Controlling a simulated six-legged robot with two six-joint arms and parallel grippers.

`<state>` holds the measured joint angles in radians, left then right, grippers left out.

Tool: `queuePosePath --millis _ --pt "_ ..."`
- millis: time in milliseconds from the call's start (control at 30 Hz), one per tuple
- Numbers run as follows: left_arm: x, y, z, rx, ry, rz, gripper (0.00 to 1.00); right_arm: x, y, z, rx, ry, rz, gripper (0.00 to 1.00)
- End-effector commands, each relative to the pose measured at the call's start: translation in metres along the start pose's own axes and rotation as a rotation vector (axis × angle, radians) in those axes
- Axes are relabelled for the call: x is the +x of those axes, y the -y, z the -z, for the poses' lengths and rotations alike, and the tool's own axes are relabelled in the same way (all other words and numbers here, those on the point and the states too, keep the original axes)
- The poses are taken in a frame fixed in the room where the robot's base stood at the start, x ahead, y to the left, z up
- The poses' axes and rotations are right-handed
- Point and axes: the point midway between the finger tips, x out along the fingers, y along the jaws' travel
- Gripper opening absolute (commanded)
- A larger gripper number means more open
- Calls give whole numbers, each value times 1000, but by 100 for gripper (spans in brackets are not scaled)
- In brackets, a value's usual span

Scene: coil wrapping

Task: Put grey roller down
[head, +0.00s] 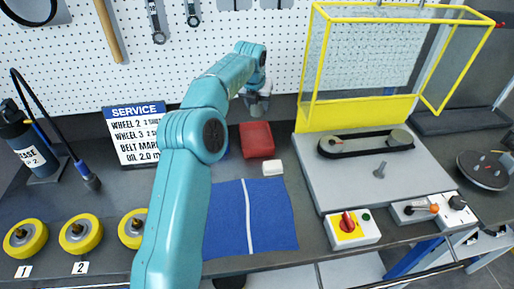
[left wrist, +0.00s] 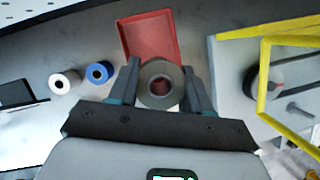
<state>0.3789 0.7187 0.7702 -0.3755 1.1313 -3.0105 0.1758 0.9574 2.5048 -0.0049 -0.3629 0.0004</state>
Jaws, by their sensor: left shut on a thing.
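The grey roller (left wrist: 148,72) is a ring between the two fingers of my left gripper (left wrist: 160,92) in the left wrist view. The fingers are shut on its sides. A red tray (left wrist: 135,33) lies beyond it, and red shows through the roller's hole. In the head view my left gripper (head: 258,106) is at the back of the bench, just behind the red tray (head: 257,140). The roller's height above the surface cannot be told. My right gripper is not in view.
A white roll (left wrist: 62,83) and a blue roll (left wrist: 98,73) stand left of the tray. A yellow guard frame (head: 350,108) and belt plate (head: 350,175) are to the right.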

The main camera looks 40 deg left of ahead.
Motion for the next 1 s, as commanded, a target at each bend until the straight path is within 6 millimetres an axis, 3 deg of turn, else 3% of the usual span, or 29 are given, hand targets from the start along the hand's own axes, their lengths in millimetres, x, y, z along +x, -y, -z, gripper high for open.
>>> queuePosePath --millis 33,100,333,800,1000 --pt "28 0 12 0 -2 0 10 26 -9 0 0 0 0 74" --pt "36 -1 16 0 -6 -1 10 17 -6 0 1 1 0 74" --pt "88 0 37 0 -4 -1 10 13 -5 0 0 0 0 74" --pt "142 0 60 -1 -2 -1 10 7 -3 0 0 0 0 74" --pt "145 0 60 -1 1 0 10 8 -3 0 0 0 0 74"
